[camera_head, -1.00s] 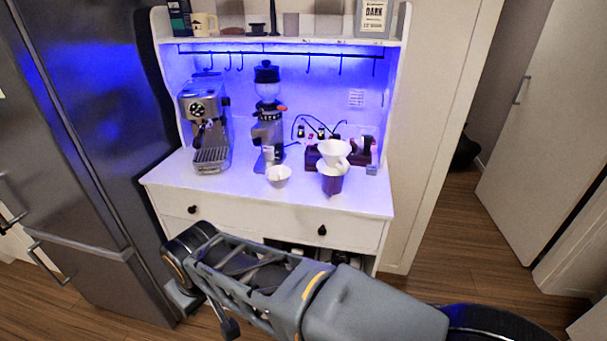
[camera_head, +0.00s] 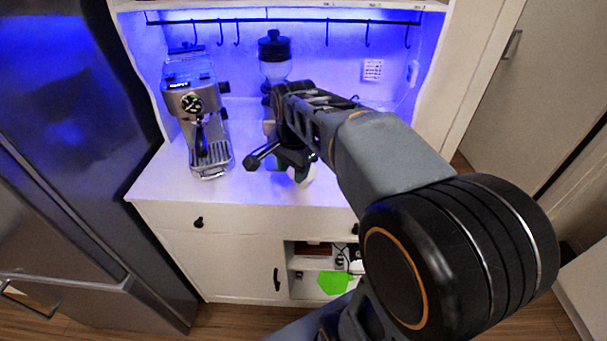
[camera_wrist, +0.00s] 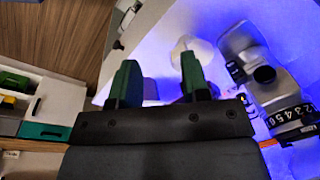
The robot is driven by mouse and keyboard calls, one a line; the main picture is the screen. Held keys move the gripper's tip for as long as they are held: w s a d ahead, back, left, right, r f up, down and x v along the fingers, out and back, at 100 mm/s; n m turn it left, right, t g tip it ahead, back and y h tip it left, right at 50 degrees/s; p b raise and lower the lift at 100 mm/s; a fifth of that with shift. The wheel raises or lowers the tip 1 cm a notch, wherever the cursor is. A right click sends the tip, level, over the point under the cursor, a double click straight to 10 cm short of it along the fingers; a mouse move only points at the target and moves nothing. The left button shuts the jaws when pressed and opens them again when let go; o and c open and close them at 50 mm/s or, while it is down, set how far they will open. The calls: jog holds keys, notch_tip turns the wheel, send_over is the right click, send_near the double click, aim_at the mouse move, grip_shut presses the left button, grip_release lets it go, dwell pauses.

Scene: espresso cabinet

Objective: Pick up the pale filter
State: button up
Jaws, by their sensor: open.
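A small white cup-like piece, which I take to be the pale filter (camera_wrist: 200,50), lies on the white counter beyond my fingertips in the wrist view, nearer the right finger. My gripper (camera_wrist: 160,75) is open with two green-tipped fingers apart and nothing visibly held. In the head view my gripper (camera_head: 280,165) hangs over the front of the counter, before the grinder, and largely hides the filter. A purple-grey patch shows between the fingers in the wrist view; I cannot tell what it is.
The coffee grinder (camera_wrist: 262,75) stands close to the right finger. The espresso machine (camera_head: 198,120) stands left of my gripper. My arm hides the counter's right side. An open shelf (camera_head: 300,280) holding a green item is below. Bare counter lies left of the gripper.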

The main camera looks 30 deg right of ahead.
jog(key=w+d+r+m+g+p, duration=0.1)
jog(key=w+d+r+m+p, duration=0.1)
jog(key=w+d+r+m, duration=0.5)
jog(key=f+m, duration=0.1)
jog(key=f, duration=0.2)
jog(key=a+f+m, duration=0.1)
jog(key=f, duration=0.3)
jog(key=f+m, duration=0.1)
jog(key=f, duration=0.3)
jog(key=shift+s+a+f+g, duration=0.1)
jog(key=shift+s+a+g, duration=0.15)
jog(key=shift+s+g, duration=0.05)
jog(key=shift+s+f+p, duration=0.1)
jog(key=shift+f+p, duration=0.5)
jog(key=shift+f, duration=2.2)
jog(key=shift+c, duration=0.3)
grip_shut()
